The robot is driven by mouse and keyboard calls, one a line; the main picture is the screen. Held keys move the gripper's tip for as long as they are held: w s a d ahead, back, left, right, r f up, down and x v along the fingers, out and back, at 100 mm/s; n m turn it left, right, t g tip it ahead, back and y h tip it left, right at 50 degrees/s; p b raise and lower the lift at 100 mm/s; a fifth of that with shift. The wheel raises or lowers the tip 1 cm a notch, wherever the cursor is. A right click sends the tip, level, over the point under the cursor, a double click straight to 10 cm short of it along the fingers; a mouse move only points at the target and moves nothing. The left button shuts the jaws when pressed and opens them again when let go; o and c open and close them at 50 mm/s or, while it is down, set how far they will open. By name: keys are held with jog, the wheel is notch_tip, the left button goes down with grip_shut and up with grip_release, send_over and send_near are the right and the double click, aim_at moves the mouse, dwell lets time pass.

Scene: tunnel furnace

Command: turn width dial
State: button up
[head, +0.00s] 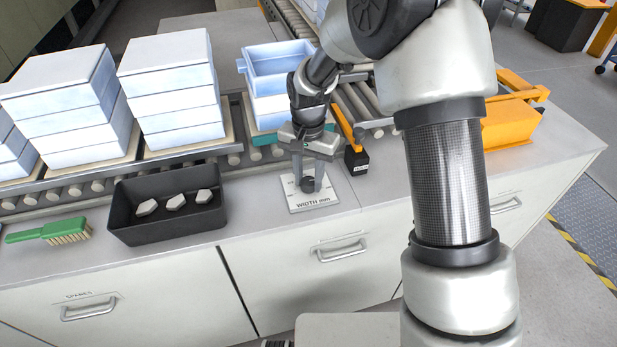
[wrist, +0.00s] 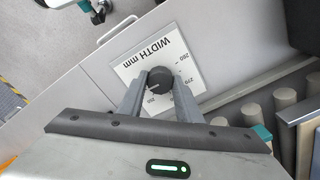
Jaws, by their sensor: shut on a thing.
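The width dial is a small dark round knob (head: 307,184) on a white plate (head: 315,206) lettered "WIDTH mm", set on the counter top. In the wrist view the knob (wrist: 160,78) sits between my two fingers, and the plate (wrist: 150,60) shows a scale with figures such as 260 and 270. My gripper (head: 312,184) points down over the plate and is shut on the knob. The fingers also show in the wrist view (wrist: 159,88), one on each side of the knob. The knob's pointer is too small to read.
A black bin (head: 168,226) with pale pieces and a green brush (head: 48,232) lie to the left. White-blue stacked boxes (head: 170,90) stand on the roller conveyor (head: 230,155) behind. A small black block on an orange arm (head: 356,160) is close to the right of my gripper.

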jog(key=n, duration=0.4)
jog(key=shift+n, duration=0.4)
jog(key=n, duration=0.4)
jog(key=n+p, duration=0.1)
jog(key=n, duration=0.4)
jog(key=shift+n+p, duration=0.7)
jog(key=shift+n, duration=1.6)
jog(key=o, duration=1)
jog(key=shift+o, duration=0.2)
jog(key=shift+r, duration=0.1)
